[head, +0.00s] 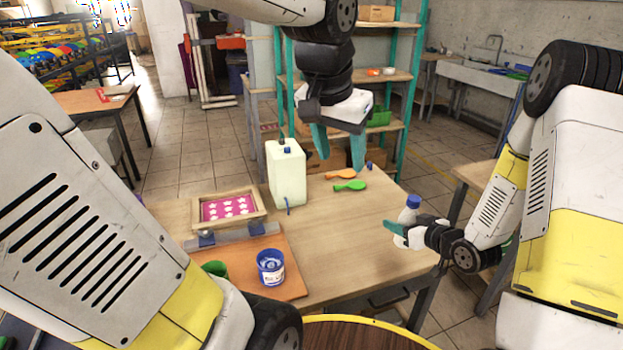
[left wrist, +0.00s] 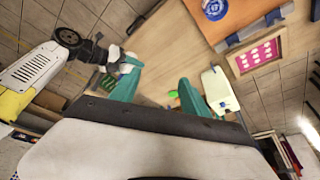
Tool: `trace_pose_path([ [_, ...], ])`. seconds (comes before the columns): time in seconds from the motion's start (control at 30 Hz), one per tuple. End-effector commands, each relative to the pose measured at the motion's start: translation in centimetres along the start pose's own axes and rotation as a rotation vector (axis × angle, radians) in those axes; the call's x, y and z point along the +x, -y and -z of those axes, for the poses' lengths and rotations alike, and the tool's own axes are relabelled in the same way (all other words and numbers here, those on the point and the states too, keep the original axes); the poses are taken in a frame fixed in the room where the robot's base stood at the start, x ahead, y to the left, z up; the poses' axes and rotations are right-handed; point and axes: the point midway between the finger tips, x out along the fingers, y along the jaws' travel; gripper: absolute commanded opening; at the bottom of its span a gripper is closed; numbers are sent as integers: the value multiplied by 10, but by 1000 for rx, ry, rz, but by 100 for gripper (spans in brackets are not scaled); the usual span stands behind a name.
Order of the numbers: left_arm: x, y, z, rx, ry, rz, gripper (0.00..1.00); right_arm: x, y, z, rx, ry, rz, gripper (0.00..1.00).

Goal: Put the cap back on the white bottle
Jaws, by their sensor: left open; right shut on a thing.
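A small white bottle (head: 407,215) with a blue top (head: 413,201) stands roughly upright at the table's right edge. My right gripper (head: 396,229) is shut on it. My left gripper (head: 341,163) is open and empty, pointing down above the back of the table, left of and apart from the bottle.
A large cream container (head: 287,176) with a blue cap stands left of my left gripper. A framed screen (head: 228,209) and a blue tub (head: 271,267) are at left. The table's middle is clear.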

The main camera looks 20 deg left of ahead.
Motion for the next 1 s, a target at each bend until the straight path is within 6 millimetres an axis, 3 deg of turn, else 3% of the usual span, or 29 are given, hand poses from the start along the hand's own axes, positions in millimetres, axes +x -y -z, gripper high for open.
trace_pose_path([
  [0.03,-4,4,-15,-44,-33,-6,54,0,0,0,0,-1,0,0],
  [0.2,-6,10,-51,-168,-122,-42,54,0,0,0,0,-1,0,0],
  [0.4,-5,10,-73,-252,-186,-75,54,0,0,0,0,-1,0,0],
  [0.87,-4,10,-78,-270,-199,-83,54,1,1,1,-1,-2,1,0],
  [1.0,-4,10,-78,-270,-199,-83,54,14,18,5,-1,-12,7,0],
])
